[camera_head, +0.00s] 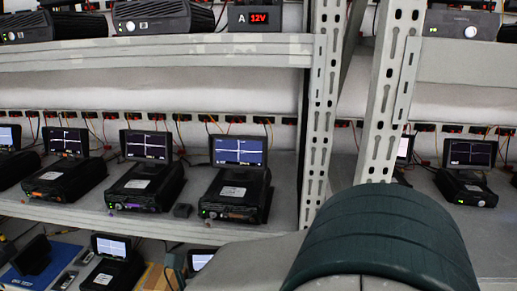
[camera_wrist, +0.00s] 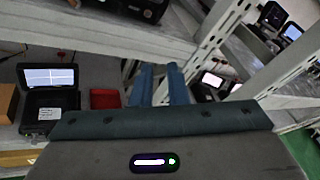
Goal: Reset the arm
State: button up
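My arm's dark teal and grey link (camera_head: 385,235) fills the lower right of the head view, in front of the rack. My gripper (camera_wrist: 160,68) shows only in the wrist view. Its two blue fingers point forward with a clear gap between them and nothing held. It is near a grey rack upright and a shelf edge, but I cannot tell the distance. The gripper is hidden in the head view.
Grey perforated rack posts (camera_head: 322,110) stand close in front of my arm. Several black devices with lit screens (camera_head: 238,152) line the middle shelf. In the wrist view, a device with a screen (camera_wrist: 50,78) and a red box (camera_wrist: 105,98) lie left of the fingers.

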jog(key=s+d+f+m+g+h, duration=0.25)
jog(key=d+m+g, duration=0.65)
jog(key=d+m, duration=0.55)
jog(key=s+d+m+g+y, duration=0.1)
jog(key=s+d+m+y, duration=0.2)
jog(key=m, duration=0.8)
jog(key=s+d+m+g+y, duration=0.1)
jog(key=s+d+m+y, duration=0.3)
jog(key=m, duration=0.7)
jog(key=y, duration=0.2)
jog(key=shift+d+y, duration=0.2)
jog(key=shift+y, duration=0.15)
